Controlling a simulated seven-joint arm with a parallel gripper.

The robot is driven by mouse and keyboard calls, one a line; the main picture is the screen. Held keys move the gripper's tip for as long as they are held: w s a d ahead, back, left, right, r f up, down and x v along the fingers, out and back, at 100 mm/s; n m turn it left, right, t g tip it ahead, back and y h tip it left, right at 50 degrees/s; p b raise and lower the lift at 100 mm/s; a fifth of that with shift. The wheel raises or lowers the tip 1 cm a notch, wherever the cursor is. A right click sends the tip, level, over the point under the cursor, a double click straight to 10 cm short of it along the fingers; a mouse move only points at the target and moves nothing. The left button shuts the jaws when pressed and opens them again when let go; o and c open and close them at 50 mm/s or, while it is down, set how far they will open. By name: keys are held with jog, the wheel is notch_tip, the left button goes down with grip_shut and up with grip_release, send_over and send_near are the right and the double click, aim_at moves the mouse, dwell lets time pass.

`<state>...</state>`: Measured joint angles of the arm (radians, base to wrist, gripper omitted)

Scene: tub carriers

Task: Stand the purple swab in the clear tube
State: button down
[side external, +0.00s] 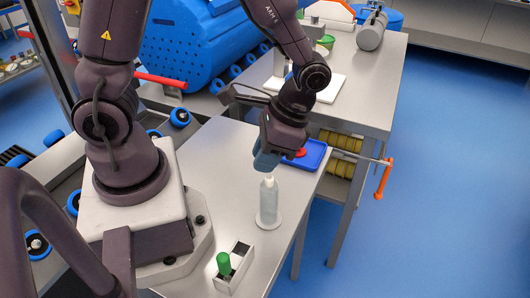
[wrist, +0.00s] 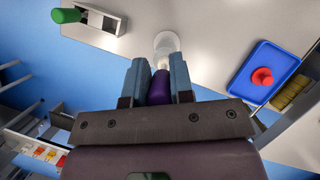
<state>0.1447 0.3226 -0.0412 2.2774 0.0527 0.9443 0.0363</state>
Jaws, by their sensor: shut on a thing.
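My gripper (side external: 266,162) is shut on the purple swab (wrist: 158,88); its purple handle shows between the two blue-grey fingers in the wrist view. In the side view the fingers hide the handle, and a white tip shows just below them at the mouth of the clear tube (side external: 268,204). I cannot tell how far the tip is inside the tube. The tube stands upright on a round pale base, directly below my gripper. In the wrist view the tube's base (wrist: 166,42) shows just beyond the fingertips.
A pale rack (side external: 241,254) at the table's near end holds a green-handled thing (side external: 224,263) and has an open dark slot. A blue tray (side external: 316,153) with a red thing (wrist: 262,76) lies beyond the tube. Bare grey tabletop surrounds the tube.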

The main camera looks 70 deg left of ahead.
jog(key=shift+f, duration=2.35)
dwell(0.9)
jog(key=shift+c, duration=1.8)
grip_release()
jog(key=shift+r, duration=4)
